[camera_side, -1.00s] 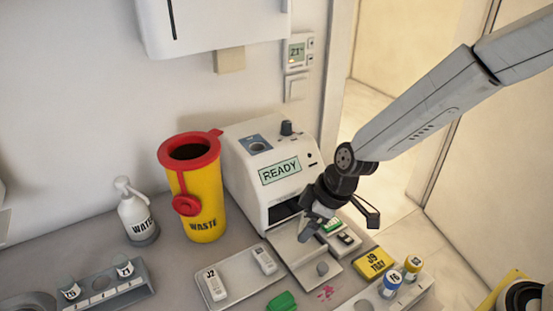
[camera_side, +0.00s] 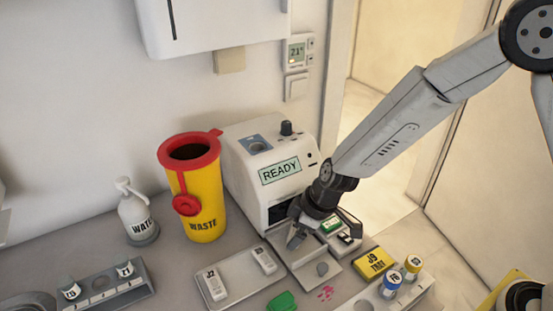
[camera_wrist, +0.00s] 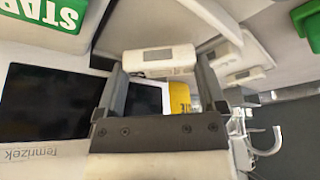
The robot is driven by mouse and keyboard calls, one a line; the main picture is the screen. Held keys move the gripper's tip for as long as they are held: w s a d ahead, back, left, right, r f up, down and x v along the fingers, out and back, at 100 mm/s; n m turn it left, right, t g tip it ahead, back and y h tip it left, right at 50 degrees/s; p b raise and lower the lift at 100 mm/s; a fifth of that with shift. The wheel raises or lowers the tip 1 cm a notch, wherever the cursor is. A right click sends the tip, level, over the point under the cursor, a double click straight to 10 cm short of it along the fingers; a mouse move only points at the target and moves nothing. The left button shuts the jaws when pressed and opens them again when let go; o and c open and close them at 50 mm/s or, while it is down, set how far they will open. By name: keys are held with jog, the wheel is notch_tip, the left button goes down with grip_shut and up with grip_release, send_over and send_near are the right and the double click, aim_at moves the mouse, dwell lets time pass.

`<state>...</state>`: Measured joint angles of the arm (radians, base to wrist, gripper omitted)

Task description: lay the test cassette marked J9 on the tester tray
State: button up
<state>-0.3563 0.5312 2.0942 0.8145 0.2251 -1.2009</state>
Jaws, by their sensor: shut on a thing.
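The white tester (camera_side: 270,170) shows READY on its screen. Its grey tester tray (camera_side: 300,268) sticks out in front of the dark slot. My gripper (camera_side: 297,238) is low over the part of the tray near the slot. In the wrist view my gripper (camera_wrist: 160,68) is shut on a white cassette (camera_wrist: 158,58) with a grey window, between the fingertips. I cannot read its mark there, and the side view hides it. Two other white cassettes lie on a light plate left of the tester tray. One (camera_side: 214,286) is marked J2; the mark on the other (camera_side: 264,261) is unclear.
A yellow waste bin (camera_side: 199,205) and a water bottle (camera_side: 137,215) stand left of the tester. A green START button (camera_side: 331,226), a yellow card reading J9 TRAY (camera_side: 374,262) and a rack with blue-capped (camera_side: 391,284) and yellow-capped (camera_side: 413,266) vials are on the right.

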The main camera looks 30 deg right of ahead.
jog(key=shift+f, duration=0.75)
jog(key=shift+f, duration=0.15)
jog(key=o, duration=0.9)
jog(key=shift+r, duration=0.2)
jog(key=shift+s+d+r, duration=0.1)
jog(key=shift+d+r, duration=0.1)
jog(key=shift+r, duration=0.45)
jog(key=v, duration=1)
jog(key=shift+r, duration=0.25)
jog(key=shift+s+d, duration=0.15)
